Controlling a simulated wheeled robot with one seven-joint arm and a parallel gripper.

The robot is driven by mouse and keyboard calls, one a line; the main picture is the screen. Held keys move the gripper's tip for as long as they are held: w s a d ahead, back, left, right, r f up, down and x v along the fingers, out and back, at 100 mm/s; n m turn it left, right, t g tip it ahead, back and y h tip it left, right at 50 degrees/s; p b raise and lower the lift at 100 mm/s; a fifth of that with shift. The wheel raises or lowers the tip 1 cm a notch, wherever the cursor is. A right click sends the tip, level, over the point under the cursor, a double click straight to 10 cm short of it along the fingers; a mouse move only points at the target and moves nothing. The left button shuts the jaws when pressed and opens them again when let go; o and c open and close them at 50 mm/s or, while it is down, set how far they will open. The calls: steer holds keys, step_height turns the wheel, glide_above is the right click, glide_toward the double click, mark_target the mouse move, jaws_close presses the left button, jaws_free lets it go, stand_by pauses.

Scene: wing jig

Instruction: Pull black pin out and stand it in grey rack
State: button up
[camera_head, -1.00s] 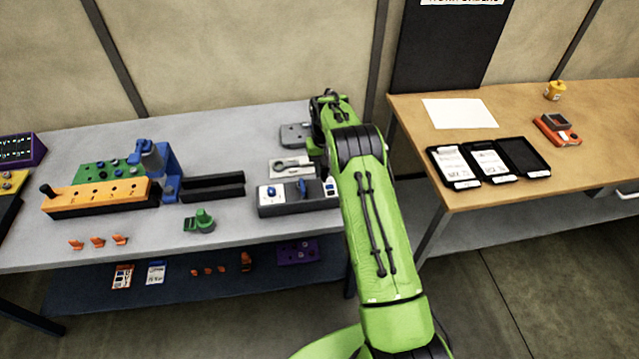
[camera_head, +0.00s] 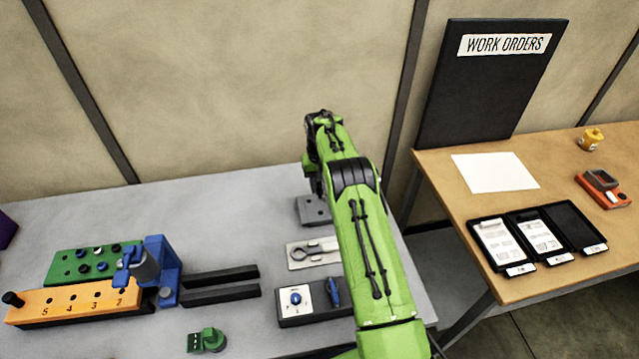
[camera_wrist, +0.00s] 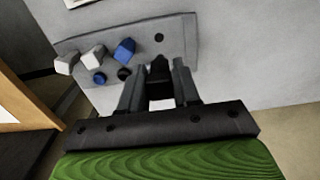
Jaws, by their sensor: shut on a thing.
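My gripper (camera_wrist: 158,82) is shut on a dark piece, apparently the black pin (camera_wrist: 158,68), mostly hidden between the fingers. In the wrist view it is by the near edge of the grey rack (camera_wrist: 185,40). The rack bears white and blue pieces, a dark round one and one bare dark hole (camera_wrist: 158,37). I cannot tell whether the held piece touches the rack. In the head view the grey rack (camera_head: 309,213) lies at the back right of the grey table, partly behind my arm; the fingers are hidden there.
An orange block (camera_head: 75,302) with a black knob (camera_head: 12,299), a green pin board (camera_head: 70,268) and a blue clamp (camera_head: 160,268) stand at left. A pale plate (camera_head: 300,262) and a switch box (camera_head: 295,300) lie near my arm. A wooden desk (camera_head: 440,170) is at right.

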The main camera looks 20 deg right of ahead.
mark_target(321, 195)
steer(key=shift+s+f, duration=0.1)
steer(key=shift+s, duration=0.25)
step_height(321, 195, down, 5)
steer(key=b, duration=0.3)
steer(key=shift+w+r, duration=0.1)
steer(key=shift+r, duration=0.1)
steer(key=shift+f+b, duration=0.45)
steer(key=shift+f, duration=0.15)
steer(key=shift+f+b, duration=1.1)
steer(key=shift+f, duration=0.3)
steer(key=o, duration=1.1)
